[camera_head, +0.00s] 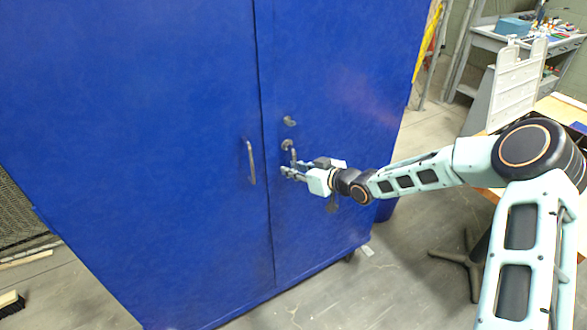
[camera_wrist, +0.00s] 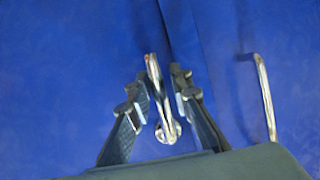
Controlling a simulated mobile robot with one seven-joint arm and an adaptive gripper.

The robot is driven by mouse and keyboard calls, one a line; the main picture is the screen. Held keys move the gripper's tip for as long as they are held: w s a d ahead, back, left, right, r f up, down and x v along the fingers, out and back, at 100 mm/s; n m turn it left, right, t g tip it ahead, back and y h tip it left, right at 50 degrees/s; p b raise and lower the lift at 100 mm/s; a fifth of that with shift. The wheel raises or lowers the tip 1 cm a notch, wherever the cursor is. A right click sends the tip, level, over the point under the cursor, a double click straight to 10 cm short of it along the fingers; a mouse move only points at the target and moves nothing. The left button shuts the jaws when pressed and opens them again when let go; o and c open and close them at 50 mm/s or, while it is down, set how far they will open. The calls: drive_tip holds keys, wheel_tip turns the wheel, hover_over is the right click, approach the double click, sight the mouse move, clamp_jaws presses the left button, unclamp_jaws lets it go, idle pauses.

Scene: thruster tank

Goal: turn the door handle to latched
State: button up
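The door handle (camera_head: 293,153) is a metal lever on the right door of a blue cabinet (camera_head: 330,80). Its lever hangs down from its round base. In the wrist view, which is turned over, the handle (camera_wrist: 155,85) runs up from its base between my two fingers. My gripper (camera_head: 293,168) is at the lever's lower part. In the wrist view my gripper (camera_wrist: 158,88) is open, with one finger on each side of the lever. Blue gaps show beside the lever, and I cannot tell whether either finger touches it.
A fixed metal pull bar (camera_head: 251,162) is on the left door, near the seam; it also shows in the wrist view (camera_wrist: 265,97). A small round lock (camera_head: 289,121) sits above the handle. A workbench (camera_head: 510,40) stands at the back right. Grey floor is clear before the cabinet.

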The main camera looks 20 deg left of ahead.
drive_tip(key=v, duration=1.2)
drive_tip(key=shift+f, duration=0.1)
